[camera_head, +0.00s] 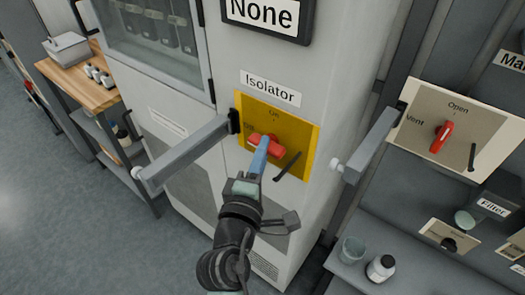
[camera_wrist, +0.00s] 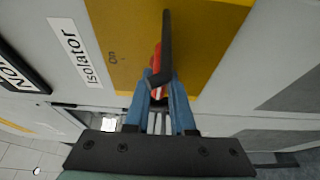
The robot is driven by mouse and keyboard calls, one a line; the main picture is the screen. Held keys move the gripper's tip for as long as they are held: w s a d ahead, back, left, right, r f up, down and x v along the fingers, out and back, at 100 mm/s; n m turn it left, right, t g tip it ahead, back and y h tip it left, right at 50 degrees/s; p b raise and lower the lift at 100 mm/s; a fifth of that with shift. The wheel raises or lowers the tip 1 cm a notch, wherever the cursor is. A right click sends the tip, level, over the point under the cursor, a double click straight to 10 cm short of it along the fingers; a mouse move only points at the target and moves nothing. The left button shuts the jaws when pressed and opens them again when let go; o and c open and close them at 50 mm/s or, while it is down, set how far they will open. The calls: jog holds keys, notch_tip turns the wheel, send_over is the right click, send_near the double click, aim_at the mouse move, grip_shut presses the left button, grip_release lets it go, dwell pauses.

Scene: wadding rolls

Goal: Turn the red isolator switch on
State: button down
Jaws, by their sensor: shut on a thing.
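The red isolator switch (camera_head: 275,150) sits on a yellow plate (camera_head: 300,130) below the "Isolator" sign. "On" is printed above the switch and "Off" at its upper left. The red handle appears to lie crosswise, its left end towards "Off" rather than up at "On". My gripper (camera_head: 263,148) reaches it from below, its blue fingers shut around the handle. In the wrist view my gripper (camera_wrist: 160,85) has a red strip of the switch (camera_wrist: 156,62) between its fingertips. The fingers hide part of the handle, and the "Off" mark is not visible there.
A black bar (camera_head: 289,166) stands out from the plate just right of the switch; in the wrist view it (camera_wrist: 166,45) passes close before the fingertips. Grey arms jut out on the left (camera_head: 185,152) and right (camera_head: 368,142). Another red handle (camera_head: 441,136) is on the right panel.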

jog(key=shift+f+m+b, duration=0.2)
jog(key=shift+m+b, duration=0.1)
jog(key=shift+b, duration=0.45)
jog(key=m+h+b, duration=0.3)
jog(key=m+b, duration=0.4)
jog(key=b, duration=0.5)
jog(key=m+h+b, duration=0.3)
jog(key=m+b, duration=0.4)
jog(key=b, duration=0.5)
jog(key=m+h+b, duration=0.3)
jog(key=m+b, duration=0.5)
jog(key=b, duration=0.4)
jog(key=shift+w+a+f+t+b, duration=0.2)
jog(key=shift+a+t+b, duration=0.1)
jog(key=shift+b, duration=0.1)
jog(key=shift+r, duration=0.1)
jog(key=c, duration=0.8)
grip_release()
jog(key=shift+o, duration=0.2)
